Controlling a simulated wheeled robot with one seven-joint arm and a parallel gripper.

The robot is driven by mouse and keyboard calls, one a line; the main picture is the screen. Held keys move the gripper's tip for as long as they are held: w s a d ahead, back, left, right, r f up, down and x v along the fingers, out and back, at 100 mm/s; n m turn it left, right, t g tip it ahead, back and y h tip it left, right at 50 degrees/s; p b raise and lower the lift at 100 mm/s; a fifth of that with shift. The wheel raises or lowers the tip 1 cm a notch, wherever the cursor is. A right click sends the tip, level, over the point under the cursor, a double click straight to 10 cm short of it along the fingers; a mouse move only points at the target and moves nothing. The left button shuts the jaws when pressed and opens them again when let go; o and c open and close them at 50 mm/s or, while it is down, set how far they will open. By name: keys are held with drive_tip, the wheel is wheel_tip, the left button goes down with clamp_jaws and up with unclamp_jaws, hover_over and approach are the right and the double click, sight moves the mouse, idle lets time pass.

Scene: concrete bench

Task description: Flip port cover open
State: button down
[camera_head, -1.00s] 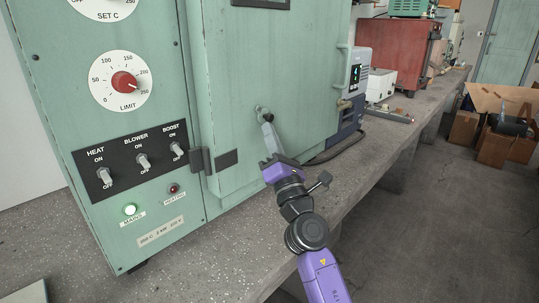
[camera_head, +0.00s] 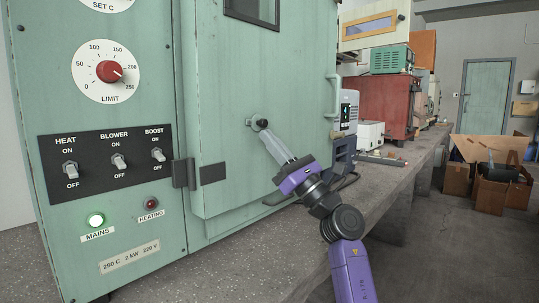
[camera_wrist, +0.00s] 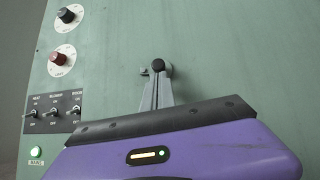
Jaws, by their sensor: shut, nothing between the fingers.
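The port cover (camera_head: 262,123) is a small dark round piece on the green oven door (camera_head: 232,95). In the wrist view it shows as a dark knob (camera_wrist: 158,65) with a smaller bit at its left. My gripper (camera_head: 266,135) is shut, with its grey fingers pointing up at the door. Its fingertips (camera_wrist: 161,79) are just below the cover, at or very near it. I cannot tell whether they touch. The cover looks closed against the door, though the fingertips hide its lower edge.
The oven's switch panel (camera_head: 107,163) and red limit dial (camera_head: 111,72) are to the left. Boxes (camera_head: 490,180) lie on the floor.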

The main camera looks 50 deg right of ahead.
drive_tip(key=w+a+f+b+v, duration=0.1)
drive_tip(key=f+b+v, duration=0.1)
drive_tip(key=v, duration=1)
drive_tip(key=shift+d+f, duration=0.3)
drive_tip(key=shift+d, duration=0.05)
drive_tip(key=shift+w, duration=0.1)
